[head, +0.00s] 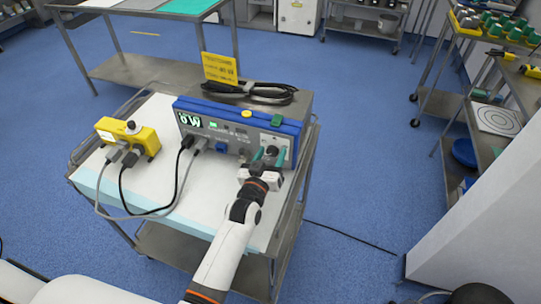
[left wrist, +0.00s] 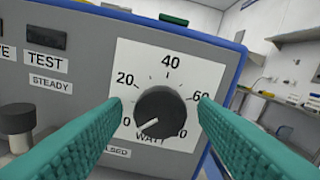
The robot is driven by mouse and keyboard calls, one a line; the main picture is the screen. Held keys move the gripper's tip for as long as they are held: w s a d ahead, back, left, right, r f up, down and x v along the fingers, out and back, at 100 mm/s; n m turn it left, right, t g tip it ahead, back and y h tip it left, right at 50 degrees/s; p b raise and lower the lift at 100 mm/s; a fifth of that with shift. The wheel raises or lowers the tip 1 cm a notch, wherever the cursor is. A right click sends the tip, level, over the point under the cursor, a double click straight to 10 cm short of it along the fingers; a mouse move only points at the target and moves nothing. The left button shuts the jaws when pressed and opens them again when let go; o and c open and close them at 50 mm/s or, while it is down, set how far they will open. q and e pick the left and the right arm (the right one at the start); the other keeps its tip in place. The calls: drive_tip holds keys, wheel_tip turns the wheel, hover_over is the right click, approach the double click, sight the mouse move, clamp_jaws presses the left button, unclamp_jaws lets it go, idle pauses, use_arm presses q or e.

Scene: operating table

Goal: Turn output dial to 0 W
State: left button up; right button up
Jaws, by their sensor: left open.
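The output dial (left wrist: 160,112) is a round black knob on a white scale plate (left wrist: 135,60) marked 0, 20, 40, 60 and 80 WATT. Its white pointer line points to the lower left, close to the 0 mark. My left gripper (left wrist: 160,112) is open, with one teal finger on each side of the dial; whether they touch it I cannot tell. In the head view, the left gripper (head: 269,157) is at the right end of the front of the blue-and-grey unit (head: 238,124), partly hiding the plate. My right gripper is out of view.
The unit stands on a steel cart (head: 140,178) with a white top. A yellow box (head: 140,136) with grey and black cables stands to the left. A yellow sign (head: 220,69) and coiled black cable (head: 262,94) are on top of the unit. Shelves stand at the right.

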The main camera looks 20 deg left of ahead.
use_arm(q)
drive_tip(key=s+b, duration=0.1)
drive_tip(key=s, duration=1.1)
drive_tip(key=shift+a, duration=0.2)
